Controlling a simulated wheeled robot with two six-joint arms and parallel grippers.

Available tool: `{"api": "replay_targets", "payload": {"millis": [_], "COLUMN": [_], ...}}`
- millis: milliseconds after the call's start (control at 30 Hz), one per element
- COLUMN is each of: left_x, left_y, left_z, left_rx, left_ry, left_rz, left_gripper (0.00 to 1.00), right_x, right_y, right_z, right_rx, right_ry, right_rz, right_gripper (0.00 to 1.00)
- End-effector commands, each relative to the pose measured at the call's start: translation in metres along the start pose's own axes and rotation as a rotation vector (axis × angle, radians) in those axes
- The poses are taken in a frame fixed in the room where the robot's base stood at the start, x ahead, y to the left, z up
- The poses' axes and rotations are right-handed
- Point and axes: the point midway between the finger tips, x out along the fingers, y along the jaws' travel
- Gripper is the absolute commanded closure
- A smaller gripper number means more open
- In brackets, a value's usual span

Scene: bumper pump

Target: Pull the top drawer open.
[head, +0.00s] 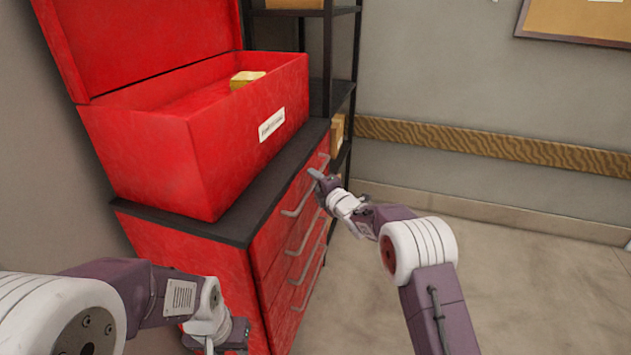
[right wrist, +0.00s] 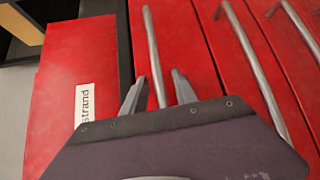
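The top drawer (head: 268,238) is the uppermost red drawer of the cabinet, just under its black top, and looks flush with the front. Its grey bar handle (head: 298,205) also shows in the right wrist view (right wrist: 152,45). My right gripper (head: 317,181) is at the far end of this handle. In the right wrist view its two fingers (right wrist: 158,82) are apart, one on each side of the bar, with gaps showing. My left gripper (head: 228,338) hangs low by the near end of the cabinet; its fingers are not clear.
A red open-lidded chest (head: 150,160) with a yellow block (head: 247,79) inside stands on the cabinet's black top (head: 235,228). Lower drawers with similar handles (head: 305,240) are below. A dark shelf rack (head: 345,55) stands behind. The floor (head: 520,260) at right is clear.

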Motion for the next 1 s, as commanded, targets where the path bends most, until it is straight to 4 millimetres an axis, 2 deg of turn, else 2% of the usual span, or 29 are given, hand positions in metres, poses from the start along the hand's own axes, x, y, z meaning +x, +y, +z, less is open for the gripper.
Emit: {"api": "replay_targets", "payload": {"millis": [33, 133, 167, 1000], "left_x": [0.0000, 0.0000, 0.0000, 0.0001], "left_y": [0.0000, 0.0000, 0.0000, 0.0000], "left_z": [0.0000, 0.0000, 0.0000, 0.0000], "left_rx": [0.000, 0.000, 0.000, 0.000], "left_ry": [0.000, 0.000, 0.000, 0.000], "left_rz": [0.000, 0.000, 0.000, 0.000], "left_gripper": [0.64, 0.64, 0.64, 0.64], "right_x": [-0.0001, -0.0002, -0.0002, -0.0004], "right_y": [0.0001, 0.0002, 0.0002, -0.0007], "right_z": [0.0001, 0.0000, 0.0001, -0.0001], "right_rx": [0.000, 0.000, 0.000, 0.000], "right_ry": [0.000, 0.000, 0.000, 0.000], "right_rz": [0.000, 0.000, 0.000, -0.001], "right_gripper": [0.69, 0.96, 1.00, 1.00]}}
